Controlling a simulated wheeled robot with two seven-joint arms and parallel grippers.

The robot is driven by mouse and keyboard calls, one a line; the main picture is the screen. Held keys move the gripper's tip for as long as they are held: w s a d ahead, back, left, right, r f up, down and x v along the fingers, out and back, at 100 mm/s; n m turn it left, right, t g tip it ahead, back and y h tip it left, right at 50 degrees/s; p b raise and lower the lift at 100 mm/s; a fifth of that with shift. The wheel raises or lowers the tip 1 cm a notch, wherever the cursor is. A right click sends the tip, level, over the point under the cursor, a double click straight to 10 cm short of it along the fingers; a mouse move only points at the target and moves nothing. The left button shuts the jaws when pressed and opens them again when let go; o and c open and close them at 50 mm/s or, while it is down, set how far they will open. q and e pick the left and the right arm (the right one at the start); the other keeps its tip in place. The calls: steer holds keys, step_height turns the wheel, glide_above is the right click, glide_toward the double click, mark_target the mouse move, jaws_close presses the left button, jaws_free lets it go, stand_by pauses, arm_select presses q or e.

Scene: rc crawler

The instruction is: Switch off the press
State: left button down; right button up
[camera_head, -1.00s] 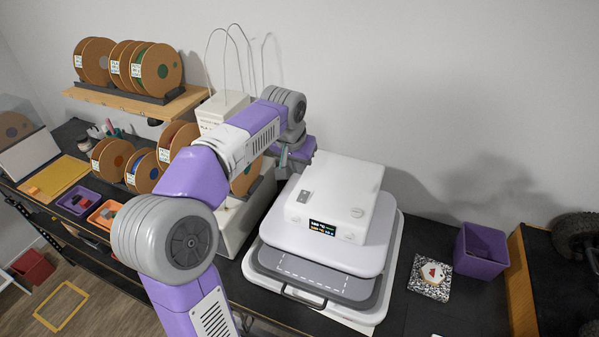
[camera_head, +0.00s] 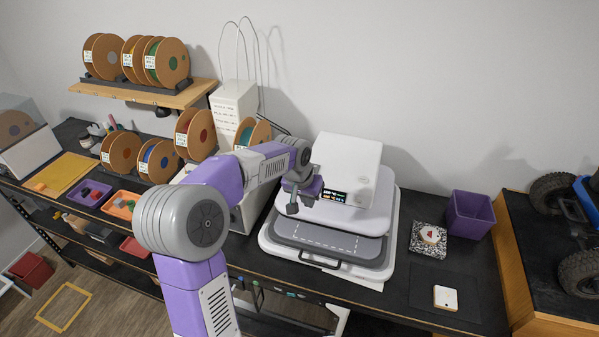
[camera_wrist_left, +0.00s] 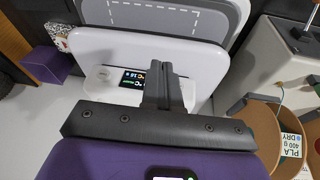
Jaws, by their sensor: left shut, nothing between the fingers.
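The white press (camera_head: 352,158) stands on the dark bench, with its small lit display (camera_head: 334,196) on the front of the upper housing. Its grey lower plate (camera_head: 315,238) has a dashed outline and a black front handle. My left gripper (camera_head: 293,209) is at the left front side of the housing, left of the display. In the left wrist view my left gripper (camera_wrist_left: 166,68) has its fingers together and empty, in front of the press (camera_wrist_left: 85,45). The fingers stand beside the lit display (camera_wrist_left: 133,77) and hide part of the panel. I cannot tell whether they touch it. My right gripper is not in view.
Filament spools (camera_head: 195,130) and a white box (camera_head: 234,103) stand left of the press. A purple bin (camera_head: 470,216), a patterned coaster (camera_head: 428,249) and a white switch plate (camera_head: 445,298) are to the right. Bare wall is behind.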

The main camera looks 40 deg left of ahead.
arm_select(q)
steer(key=d+f+g+h, duration=0.1)
steer(key=d+f, duration=0.3)
steer(key=f, duration=0.3)
steer(key=d+f+h, duration=0.1)
steer(key=d+f, duration=0.4)
steer(key=f, duration=0.3)
steer(key=s+d+f+g+h+b, duration=0.1)
steer(key=s+d+f+b, duration=0.1)
steer(key=s+d+f, duration=0.5)
steer(key=s+d+f+b, duration=0.2)
steer(key=s+f, duration=0.3)
steer(key=f, duration=0.4)
steer(key=s+d+f+g+h+b, duration=0.1)
steer(key=s+d+f+b, duration=0.1)
steer(key=s+d+f, duration=0.5)
step_height(320, 180, down, 12)
steer(key=s+a+b, duration=0.1)
steer(key=s+b, duration=0.1)
steer(key=b, duration=0.8)
steer(key=shift+s+a, duration=0.2)
steer(key=shift+a, duration=0.1)
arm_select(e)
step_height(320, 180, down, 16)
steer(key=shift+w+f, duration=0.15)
arm_select(q)
steer(key=shift+s+r, duration=0.1)
